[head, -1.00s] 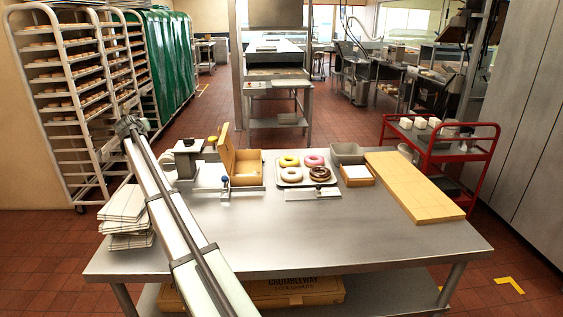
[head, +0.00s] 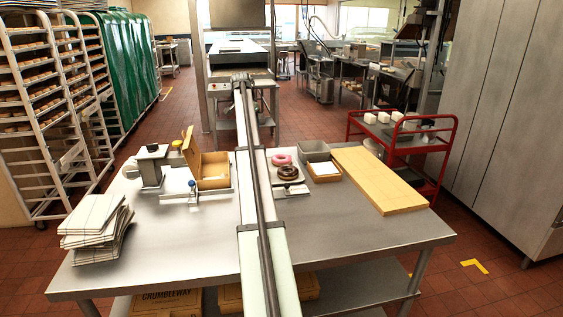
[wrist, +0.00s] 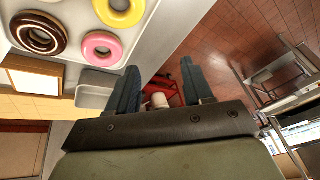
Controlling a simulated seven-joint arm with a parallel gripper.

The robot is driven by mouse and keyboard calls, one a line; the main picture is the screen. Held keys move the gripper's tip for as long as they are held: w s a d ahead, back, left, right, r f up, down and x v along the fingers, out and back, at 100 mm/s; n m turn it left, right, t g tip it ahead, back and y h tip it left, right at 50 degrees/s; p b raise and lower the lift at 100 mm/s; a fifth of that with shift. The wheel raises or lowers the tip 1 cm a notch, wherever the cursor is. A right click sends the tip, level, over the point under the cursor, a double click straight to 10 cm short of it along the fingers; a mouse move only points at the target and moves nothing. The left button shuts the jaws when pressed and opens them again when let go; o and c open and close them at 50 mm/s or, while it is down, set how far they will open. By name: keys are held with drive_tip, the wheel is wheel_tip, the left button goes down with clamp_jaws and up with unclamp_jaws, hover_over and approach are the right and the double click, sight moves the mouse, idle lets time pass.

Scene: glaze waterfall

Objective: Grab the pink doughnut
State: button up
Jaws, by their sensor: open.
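The pink doughnut (head: 281,162) lies on a tray (head: 303,190) on the steel table, just right of my arm in the head view. In the wrist view the pink doughnut (wrist: 102,37) is at upper left, whole and uncovered, on the pale tray (wrist: 72,18). My gripper (wrist: 160,78) is open and empty, its two dark fingers apart. The pink doughnut is off to the left of the fingers, not between them. My gripper cannot be made out in the head view.
A chocolate doughnut (wrist: 38,20) and a yellow one (wrist: 121,20) lie beside the pink one. A grey bin (wrist: 97,90) is near the left finger. A wooden board (head: 380,180) lies right. An open cardboard box (head: 212,172) and stacked cloths (head: 92,225) stand left.

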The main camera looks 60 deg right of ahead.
drive_tip(key=s+d+f+m+g+y, duration=0.1)
drive_tip(key=s+d+m+y, duration=0.15)
drive_tip(key=s, duration=0.45)
drive_tip(key=s+d+f+m+y, duration=0.1)
drive_tip(key=s+d+y, duration=0.15)
drive_tip(key=s, duration=0.45)
drive_tip(key=h, duration=0.1)
hover_over(285, 159)
drive_tip(key=f, duration=0.7)
drive_tip(key=shift+s+a+f, duration=0.15)
drive_tip(key=shift+s+f, duration=0.05)
drive_tip(key=shift+w+f, duration=0.1)
drive_tip(key=shift+f, duration=2.95)
drive_tip(key=c, duration=0.8)
